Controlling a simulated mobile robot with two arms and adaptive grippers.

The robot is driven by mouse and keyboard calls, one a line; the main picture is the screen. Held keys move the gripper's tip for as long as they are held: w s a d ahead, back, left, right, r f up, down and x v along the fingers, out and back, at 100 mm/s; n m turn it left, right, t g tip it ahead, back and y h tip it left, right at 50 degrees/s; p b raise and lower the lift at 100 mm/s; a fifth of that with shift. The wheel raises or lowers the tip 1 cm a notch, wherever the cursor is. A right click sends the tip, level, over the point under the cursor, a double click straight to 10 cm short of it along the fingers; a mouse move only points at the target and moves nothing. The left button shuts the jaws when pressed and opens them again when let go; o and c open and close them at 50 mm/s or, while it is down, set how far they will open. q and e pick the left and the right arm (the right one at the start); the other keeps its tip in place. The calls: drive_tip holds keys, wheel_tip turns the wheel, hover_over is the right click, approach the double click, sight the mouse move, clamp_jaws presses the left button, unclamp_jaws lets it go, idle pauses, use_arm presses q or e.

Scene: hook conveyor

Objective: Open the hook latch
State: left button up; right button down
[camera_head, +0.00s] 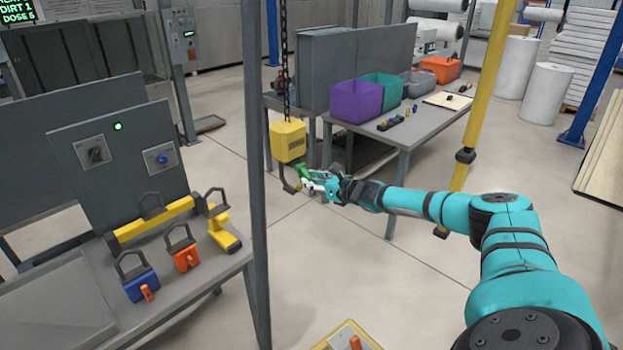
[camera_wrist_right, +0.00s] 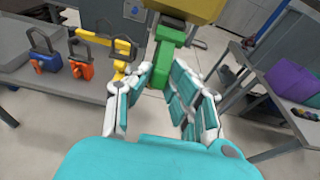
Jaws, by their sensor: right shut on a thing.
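A yellow hook block (camera_head: 287,141) hangs from a dark chain (camera_head: 284,60) left of centre in the head view. Its dark hook (camera_head: 287,182) curves below it. The green latch (camera_head: 303,173) sits at the hook's right side. In the right wrist view the green latch (camera_wrist_right: 165,62) hangs down from the yellow block (camera_wrist_right: 190,8). My right gripper (camera_head: 312,184) is at the latch, its teal-padded fingers (camera_wrist_right: 162,80) on either side of the latch's lower end and shut on it. The fingers partly hide the latch tip. My left gripper is not in view.
A grey bench (camera_head: 225,262) at left holds blue (camera_head: 141,285) and orange (camera_head: 186,258) shackled blocks and a yellow bar (camera_head: 150,222). A dark post (camera_head: 257,200) stands just left of the hook. A table (camera_head: 415,125) with bins is behind; a yellow pole (camera_head: 485,90) rises right.

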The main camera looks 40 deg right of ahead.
drive_tip(key=shift+d+r, duration=0.1)
drive_tip(key=shift+r, duration=0.25)
drive_tip(key=shift+r+g, duration=0.3)
drive_tip(key=shift+r, duration=0.4)
drive_tip(key=shift+s+r, duration=0.25)
drive_tip(key=shift+s+g, duration=0.1)
drive_tip(key=shift+g, duration=0.2)
drive_tip(key=shift+f, duration=0.1)
drive_tip(key=shift+s+r, duration=0.2)
drive_tip(key=shift+r, duration=1.15)
